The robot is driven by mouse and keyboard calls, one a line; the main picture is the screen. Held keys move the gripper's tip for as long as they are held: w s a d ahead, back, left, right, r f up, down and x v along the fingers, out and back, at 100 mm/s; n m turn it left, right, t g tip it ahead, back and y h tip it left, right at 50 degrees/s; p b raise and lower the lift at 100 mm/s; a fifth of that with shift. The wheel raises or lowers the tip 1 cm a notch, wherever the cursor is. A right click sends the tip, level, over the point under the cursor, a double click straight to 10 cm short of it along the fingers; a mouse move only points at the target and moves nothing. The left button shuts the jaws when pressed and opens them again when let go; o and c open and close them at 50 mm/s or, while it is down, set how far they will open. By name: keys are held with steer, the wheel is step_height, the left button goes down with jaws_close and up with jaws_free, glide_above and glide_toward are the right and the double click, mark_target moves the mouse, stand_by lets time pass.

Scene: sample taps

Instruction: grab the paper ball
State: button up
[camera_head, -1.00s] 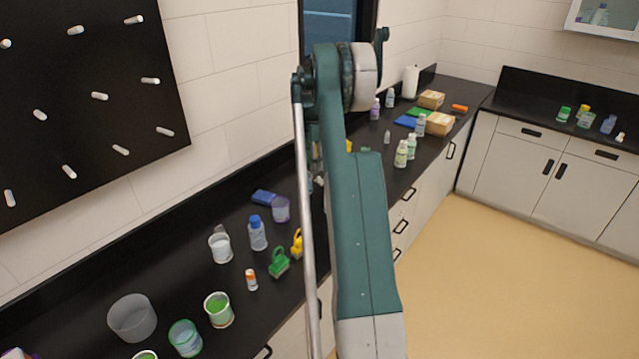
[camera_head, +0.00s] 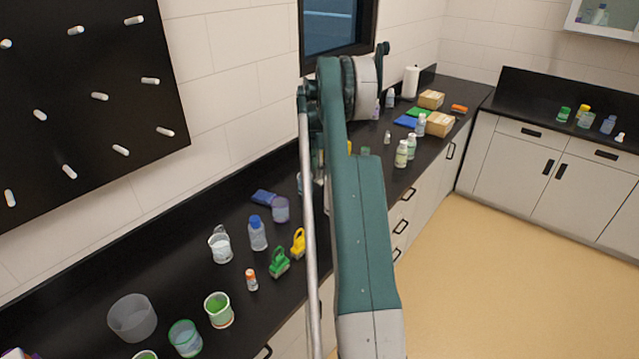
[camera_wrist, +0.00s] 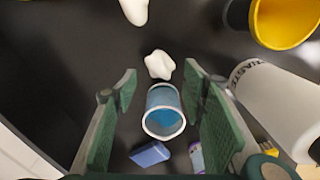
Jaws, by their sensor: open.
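The paper ball (camera_wrist: 158,64) appears as a small white crumpled lump on the black counter in the wrist view. It lies just beyond the fingertips of my gripper (camera_wrist: 160,80), roughly centred between them. My gripper is open, with its two green fingers apart. A cup with blue contents (camera_wrist: 165,112) shows between the fingers, nearer the wrist camera than the ball. I cannot tell whether the fingers touch anything. In the head view my arm hides the gripper, and I cannot make out the paper ball there.
In the wrist view, a white labelled cylinder (camera_wrist: 278,100) stands close to the right finger, with a yellow container (camera_wrist: 285,20) beyond it. Another white object (camera_wrist: 134,10) is at the top. Bare counter lies left of the ball.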

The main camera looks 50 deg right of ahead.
mark_target(319, 182)
steer(key=shift+f, duration=0.25)
steer(key=shift+f, duration=2.6)
steer(key=c, duration=0.7)
